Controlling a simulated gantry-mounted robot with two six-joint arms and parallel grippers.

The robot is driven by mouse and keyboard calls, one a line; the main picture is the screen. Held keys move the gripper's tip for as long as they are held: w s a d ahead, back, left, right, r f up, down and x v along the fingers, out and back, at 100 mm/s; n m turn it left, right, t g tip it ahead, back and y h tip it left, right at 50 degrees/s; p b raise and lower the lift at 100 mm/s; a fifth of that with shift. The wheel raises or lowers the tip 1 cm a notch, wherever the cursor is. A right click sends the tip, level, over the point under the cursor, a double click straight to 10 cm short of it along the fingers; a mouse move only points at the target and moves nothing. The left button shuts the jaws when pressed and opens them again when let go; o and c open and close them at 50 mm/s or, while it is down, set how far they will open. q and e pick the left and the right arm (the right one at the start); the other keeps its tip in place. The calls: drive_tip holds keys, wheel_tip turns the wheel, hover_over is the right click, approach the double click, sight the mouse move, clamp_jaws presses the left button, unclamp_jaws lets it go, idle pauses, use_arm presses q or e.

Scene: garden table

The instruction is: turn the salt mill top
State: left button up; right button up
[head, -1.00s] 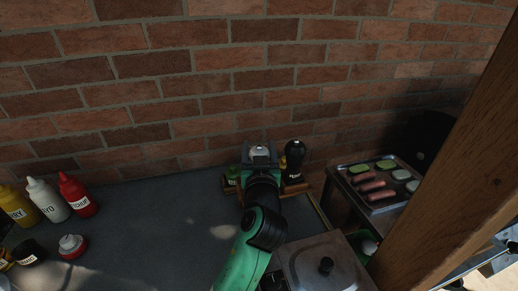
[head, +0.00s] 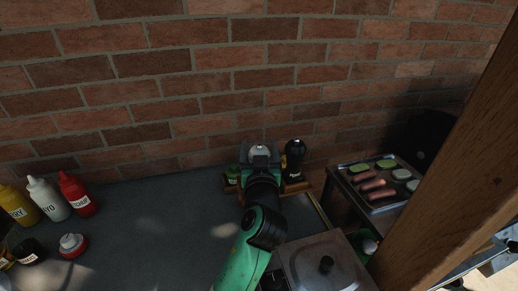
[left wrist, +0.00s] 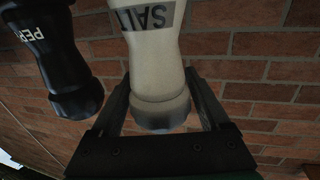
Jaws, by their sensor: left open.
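The white salt mill (left wrist: 152,45) stands upside down in the left wrist view, with its label inverted and its grey-white top (left wrist: 160,112) toward the camera. The fingers of my left gripper (left wrist: 158,85) are on either side of it, open, with a gap visible at the right finger. In the head view my left gripper (head: 259,160) is over the mill at the back of the table, and only the mill's pale top (head: 259,150) shows; the body is hidden. My right gripper is not in view.
The black pepper mill (head: 295,157) stands close on the right of the salt mill, in a wooden rack (head: 298,187). A brick wall (head: 200,90) is right behind. A lidded metal box (head: 318,262) and a grill tray (head: 378,206) are to the right. Sauce bottles (head: 76,194) stand at left.

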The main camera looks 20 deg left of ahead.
use_arm(q)
drive_tip(key=shift+s, duration=0.1)
drive_tip(key=shift+s+d, duration=0.2)
drive_tip(key=shift+s, duration=0.05)
drive_tip(key=p+v, duration=1)
drive_tip(key=v, duration=0.1)
drive_tip(key=shift+o, duration=0.2)
